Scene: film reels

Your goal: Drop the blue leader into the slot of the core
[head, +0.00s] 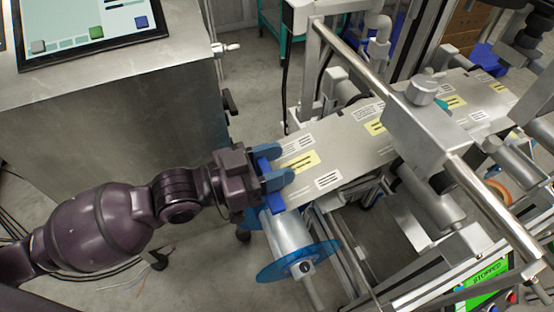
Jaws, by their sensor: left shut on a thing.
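My left gripper (284,168) reaches in from the left and is shut on the blue leader (277,204). The leader is a bright blue strip at the near-left end of a pale web (345,150) with white and yellow labels. Parts of the leader show on both sides of the fingers; the rest is hidden by them. The core (287,230) is a pale cylinder just below the leader, with a translucent blue flange (300,262) at its near end. The leader overlaps the core's upper end in the picture; I cannot tell whether they touch. The core's slot is not visible. My right gripper is not in view.
A metal cabinet (120,110) with a touch screen (95,32) stands at the upper left. A metal rail (352,57) and a clamp block (432,115) cross over the web. A green display (487,285) is at the lower right. Open floor lies below my left arm.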

